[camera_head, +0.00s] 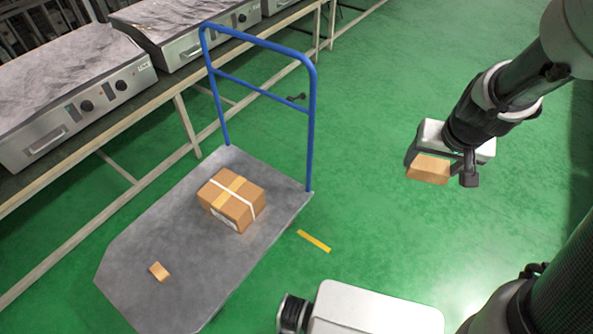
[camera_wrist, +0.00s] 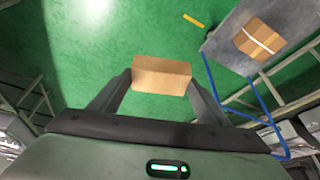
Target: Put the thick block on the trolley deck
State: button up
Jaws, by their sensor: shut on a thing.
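In the head view, a thick tan block (camera_head: 429,169) is held in my gripper (camera_head: 440,172) at the upper right, above the green floor. The wrist view shows the same block (camera_wrist: 161,76) between the two fingers of my gripper (camera_wrist: 160,85), which are shut on its sides. The trolley deck (camera_head: 187,285) is a grey flat platform with a blue handle, left of my gripper and apart from it. Part of the deck shows at the upper right of the wrist view (camera_wrist: 225,42).
A taped cardboard box (camera_head: 233,199) sits on the deck near the handle (camera_head: 312,120). A small tan block (camera_head: 159,271) lies toward the deck's near left. A bench with heating units (camera_head: 85,105) runs along the left. Bare deck surrounds the box. A yellow strip (camera_head: 314,241) marks the floor.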

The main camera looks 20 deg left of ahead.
aim_at(221, 230)
jog(key=i+u, duration=0.2)
jog(key=u, duration=0.25)
jog(key=i+l+u, duration=0.15)
jog(key=u, duration=0.25)
jog(key=i+l+u, duration=0.15)
jog(key=u, duration=0.3)
jog(key=i+u, duration=0.5)
jog(key=u, duration=0.25)
jog(key=i+u, duration=0.35)
jog(key=k+l, duration=0.05)
jog(key=k, duration=0.05)
